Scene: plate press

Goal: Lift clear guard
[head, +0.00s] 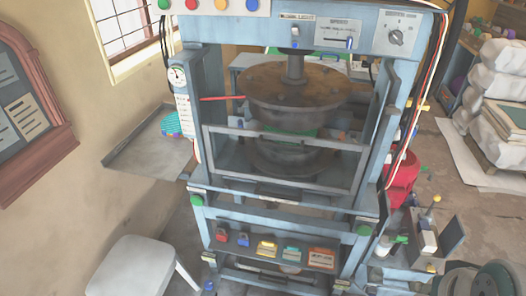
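The clear guard (280,187) is a see-through pane in a grey frame on the front of a blue-grey press (205,90). It stands in front of the lower part of the press opening, below the large round upper plate (295,86). A lower round plate and a green item (290,133) between the plates show through or just above it. The guard's frame looks roughly level, with its lower rail just above the press's front beam. My gripper is not in view, and nothing is seen touching the guard.
A control panel (340,30) with a knob and switches tops the press. Coloured locks and labels (270,250) line the lower front. A white stool (140,268) stands lower left, a wall shelf (150,155) left. Tools and a red container (402,180) crowd the right side.

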